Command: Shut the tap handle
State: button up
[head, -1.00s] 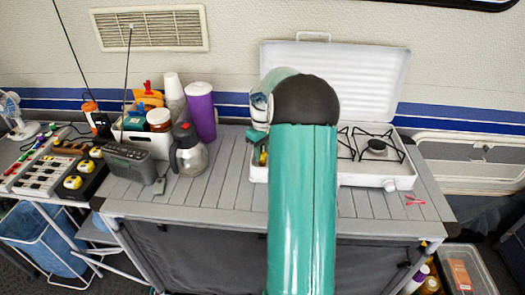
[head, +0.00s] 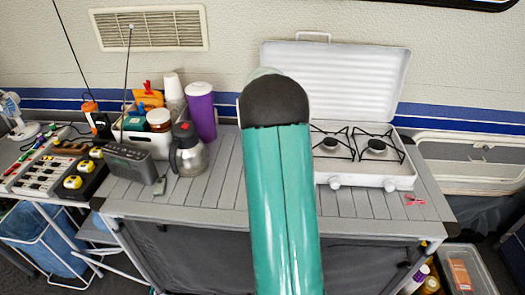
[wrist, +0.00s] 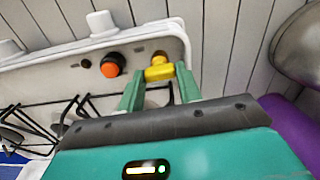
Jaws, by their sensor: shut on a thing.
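In the wrist view, the yellow tap handle (wrist: 159,73) sits at the front corner of the white camping stove (wrist: 60,65). It lies crosswise between the two green fingers of my gripper (wrist: 160,78), which is shut on it. A small brassy part shows just behind the handle. In the head view, my green arm covers both the tap and my gripper. The stove (head: 362,172) shows there to the right of my arm, with its lid raised.
An orange knob with a black collar (wrist: 113,65) is beside the handle. White stove knobs (wrist: 100,23) stand farther along. A steel jug (head: 188,155) and purple cup (head: 201,112) stand left of my arm. Slatted counter in front of the stove is mostly clear.

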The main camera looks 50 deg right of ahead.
jog(key=shift+m, duration=0.4)
jog(key=o, duration=0.7)
notch_tip(320, 180, up, 14)
dwell(0.4)
jog(key=shift+s, duration=0.1)
dwell(0.5)
